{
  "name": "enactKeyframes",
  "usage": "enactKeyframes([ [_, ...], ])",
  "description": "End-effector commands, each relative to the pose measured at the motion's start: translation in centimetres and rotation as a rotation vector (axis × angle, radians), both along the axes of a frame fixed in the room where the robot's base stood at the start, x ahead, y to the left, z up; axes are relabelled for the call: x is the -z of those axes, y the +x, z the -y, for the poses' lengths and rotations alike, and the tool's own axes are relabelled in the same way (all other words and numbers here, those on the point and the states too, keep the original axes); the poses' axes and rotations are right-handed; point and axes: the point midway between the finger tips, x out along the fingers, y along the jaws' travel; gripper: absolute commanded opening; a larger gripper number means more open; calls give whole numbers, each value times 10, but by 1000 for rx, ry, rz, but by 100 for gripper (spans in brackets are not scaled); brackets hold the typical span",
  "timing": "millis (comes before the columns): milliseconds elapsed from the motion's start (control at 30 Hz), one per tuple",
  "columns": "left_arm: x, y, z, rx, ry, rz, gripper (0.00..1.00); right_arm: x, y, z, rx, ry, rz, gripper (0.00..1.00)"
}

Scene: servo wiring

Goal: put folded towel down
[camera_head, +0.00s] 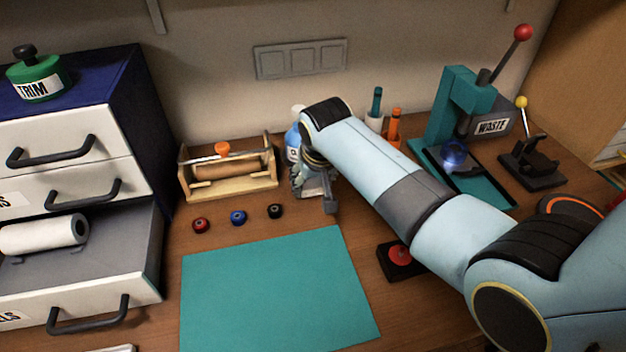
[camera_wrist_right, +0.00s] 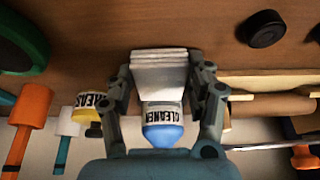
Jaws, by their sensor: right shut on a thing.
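The folded towel (camera_wrist_right: 160,68), a pale grey-white stack of layers, sits between the fingers of my right gripper (camera_wrist_right: 163,78) in the right wrist view. The gripper is shut on it. In the head view my right gripper (camera_head: 318,185) is low near the back of the table, right of the wooden roll holder; the towel is mostly hidden there by the fingers. The cleaner bottle (camera_wrist_right: 163,133), with a blue part, shows beyond the towel in the wrist view; whether they touch I cannot tell. My left gripper is out of view.
A clear teal mat (camera_head: 270,290) lies in front. Red, blue and black small rolls (camera_head: 238,217) lie behind it. The wooden holder (camera_head: 228,180) stands left of my gripper. An open drawer (camera_head: 110,265) juts out left; a teal press (camera_head: 460,120) stands right.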

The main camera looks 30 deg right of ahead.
Motion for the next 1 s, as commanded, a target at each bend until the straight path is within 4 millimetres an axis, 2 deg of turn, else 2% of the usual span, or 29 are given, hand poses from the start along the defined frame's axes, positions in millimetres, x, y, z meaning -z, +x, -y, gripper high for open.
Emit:
enactKeyframes([
  [67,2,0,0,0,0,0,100,3,0,0,0,-1,-1,32],
  [100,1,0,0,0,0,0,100,3,0,0,0,0,-1,59],
  [233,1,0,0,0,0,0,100,2,0,0,0,0,-1,76],
  [500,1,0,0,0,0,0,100,2,0,0,0,0,-1,77],
  [633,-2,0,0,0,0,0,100,-7,-3,-1,0,0,-1,77],
  [767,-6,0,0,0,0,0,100,-30,-11,-3,0,1,1,77],
  [1000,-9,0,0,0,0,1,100,-80,-31,-9,0,2,2,77],
])
